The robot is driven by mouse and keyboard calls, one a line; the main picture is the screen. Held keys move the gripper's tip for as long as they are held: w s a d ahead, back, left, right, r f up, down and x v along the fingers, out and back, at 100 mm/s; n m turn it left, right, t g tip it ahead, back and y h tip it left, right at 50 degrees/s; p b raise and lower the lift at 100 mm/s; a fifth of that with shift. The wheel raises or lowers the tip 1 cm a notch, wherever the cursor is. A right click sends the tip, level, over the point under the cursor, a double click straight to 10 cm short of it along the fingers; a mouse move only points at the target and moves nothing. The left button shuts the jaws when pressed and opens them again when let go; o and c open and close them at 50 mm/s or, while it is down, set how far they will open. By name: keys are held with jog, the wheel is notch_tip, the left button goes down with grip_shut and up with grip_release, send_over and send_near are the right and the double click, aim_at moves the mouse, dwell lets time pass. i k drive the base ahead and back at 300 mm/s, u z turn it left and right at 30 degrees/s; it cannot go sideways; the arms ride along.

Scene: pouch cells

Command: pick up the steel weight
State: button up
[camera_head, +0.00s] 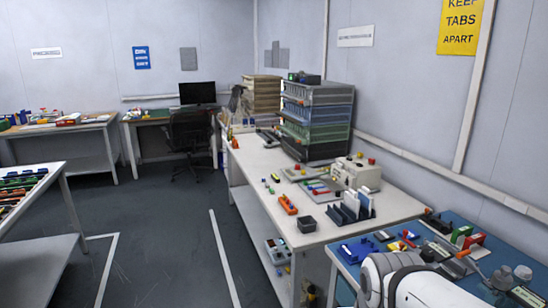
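Two small grey pieces stand close together at the lower right on the blue-topped bench (352,270). One is a darker rounded piece (502,278) and the other is a lighter grey piece with a round top (522,273). Either could be the steel weight; they are too small to tell. A white rounded link of my arm shows at the bottom, left of these pieces, and hides part of the bench. My gripper is not visible in this view.
Red and green blocks (468,239) and other small parts crowd the blue bench. Open floor (165,245) lies to the left.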

aim_at(502, 280)
jog(key=z, duration=1.6)
